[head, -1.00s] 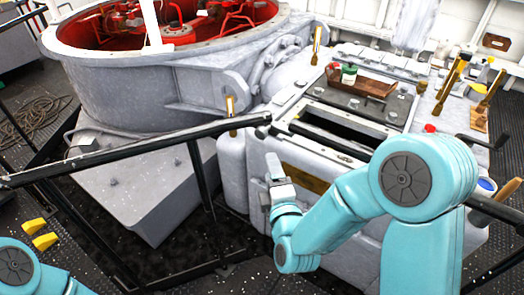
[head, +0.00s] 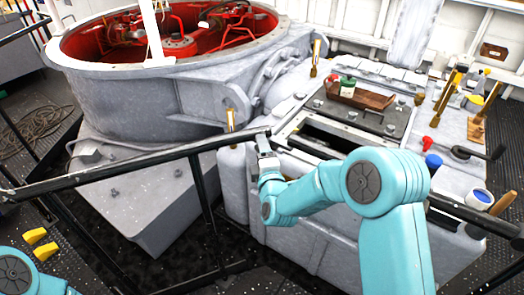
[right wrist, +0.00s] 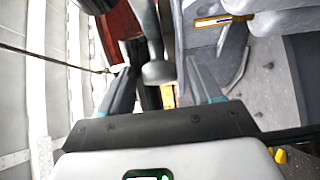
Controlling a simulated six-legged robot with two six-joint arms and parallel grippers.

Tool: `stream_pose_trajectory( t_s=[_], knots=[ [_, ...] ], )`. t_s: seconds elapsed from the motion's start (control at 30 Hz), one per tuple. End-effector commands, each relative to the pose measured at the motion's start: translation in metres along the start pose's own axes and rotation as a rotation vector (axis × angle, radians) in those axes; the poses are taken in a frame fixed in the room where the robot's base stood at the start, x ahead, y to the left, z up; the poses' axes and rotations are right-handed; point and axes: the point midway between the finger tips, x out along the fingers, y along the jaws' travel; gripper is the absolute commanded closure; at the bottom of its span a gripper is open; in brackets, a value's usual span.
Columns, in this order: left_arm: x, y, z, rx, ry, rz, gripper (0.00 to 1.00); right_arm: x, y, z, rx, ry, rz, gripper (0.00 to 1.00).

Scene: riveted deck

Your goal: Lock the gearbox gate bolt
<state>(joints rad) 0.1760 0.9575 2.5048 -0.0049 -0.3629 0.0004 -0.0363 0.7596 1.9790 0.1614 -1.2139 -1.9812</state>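The dark gate rail (head: 130,168) runs from the left to a rounded end beside the grey gearbox housing (head: 232,180). My right gripper (head: 264,140) is at that rail end in the head view. In the right wrist view, its two fingers (right wrist: 160,88) are spread apart, with a grey rounded knob (right wrist: 158,72) between them. I see a gap beside the knob, so the gripper does not look closed on it. I cannot tell the bolt itself apart from the rail end. Of my left arm only a teal joint shows at the lower left; its gripper is out of view.
Another dark rail (head: 472,214) continues to the right, behind my right arm. A large grey ring (head: 150,110) stands at the left. Two yellow blocks (head: 46,251) show at the lower left.

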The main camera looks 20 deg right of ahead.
Motion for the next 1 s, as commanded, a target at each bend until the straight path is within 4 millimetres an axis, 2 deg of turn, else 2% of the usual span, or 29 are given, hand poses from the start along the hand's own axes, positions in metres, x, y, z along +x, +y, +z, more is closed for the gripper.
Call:
stream_pose_trajectory(
  t_s=[0.03,0.1,0.2,0.33,0.5,0.8,0.83,0.9,1.0],
  knots=[
    [0.000,0.000,0.000,0.000,0.000,0.000,1.00,0.000,0.000,0.000,0.000,0.000,0.000,0.49],
    [0.000,0.000,0.000,0.000,0.000,0.000,1.00,0.000,0.000,0.000,0.000,0.000,0.000,0.72],
    [0.000,0.000,0.000,0.000,0.000,0.000,1.00,0.000,0.000,0.000,0.000,0.000,0.000,1.00],
    [0.004,-0.002,0.000,0.000,0.000,0.000,1.00,-0.003,-0.002,0.003,0.000,-0.001,0.000,1.00],
    [0.017,-0.006,0.000,0.000,0.000,0.000,1.00,-0.018,-0.003,0.019,0.000,-0.003,0.000,1.00],
    [0.015,-0.005,0.000,0.000,0.000,0.000,1.00,-0.021,-0.001,0.021,0.000,-0.004,-0.002,1.00],
    [0.015,-0.005,0.000,0.000,0.000,0.000,1.00,-0.021,-0.001,0.021,0.000,-0.004,-0.003,0.54],
    [0.015,-0.005,0.000,0.000,0.000,0.000,1.00,-0.021,-0.001,0.021,0.000,-0.004,-0.003,0.36],
    [0.015,-0.005,0.000,0.000,0.000,0.000,1.00,-0.021,-0.001,0.021,0.000,-0.003,-0.002,0.36]
  ],
)
